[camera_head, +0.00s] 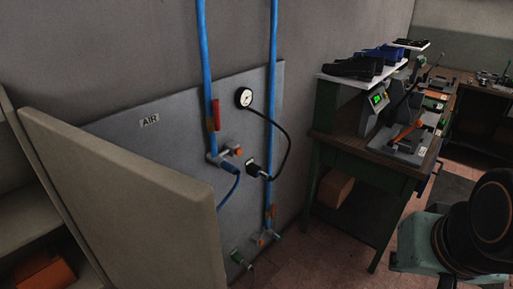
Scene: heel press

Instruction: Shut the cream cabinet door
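The cream cabinet door (125,195) stands open in the lower left of the head view. It is a thick flat panel, swung out from the cabinet, and its lower part is cut off by the bottom of the picture. The cabinet's open inside shows at the far left, with a shelf (30,212) and an orange box (45,277). A dark and teal part of my arm shows at the lower right, well apart from the door. My gripper is not in view.
A grey wall panel marked AIR carries blue pipes (204,70), a gauge (243,97) and a black hose behind the door. A green workbench (360,165) with presses stands at the right. Reddish floor (315,250) is clear between door and bench.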

